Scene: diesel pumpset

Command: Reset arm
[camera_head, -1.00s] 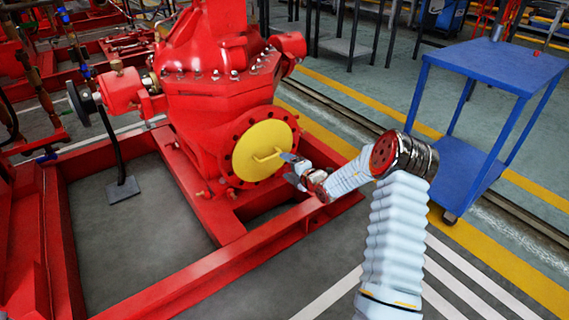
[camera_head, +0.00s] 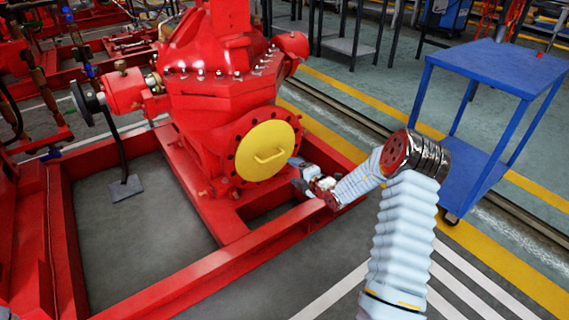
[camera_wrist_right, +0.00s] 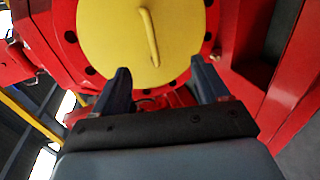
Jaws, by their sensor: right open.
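My right gripper (camera_head: 298,174) is open and empty, just to the right of and below the round yellow cover (camera_head: 264,150) on the red pump. In the right wrist view its two dark fingers (camera_wrist_right: 160,85) stand apart, with the yellow cover (camera_wrist_right: 100,35) beyond them. The cover's yellow handle (camera_wrist_right: 149,35) is ahead of the fingers, and nothing is between them. In the head view the handle (camera_head: 268,158) is fully visible, apart from the gripper. My left gripper is not in view.
The red pump (camera_head: 220,95) stands on a red base frame (camera_head: 235,255). A blue cart (camera_head: 493,68) is at the right, beyond my right arm. Yellow and white floor lines mark clear floor (camera_head: 330,250) at the lower middle. Pipework and valves are at the left.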

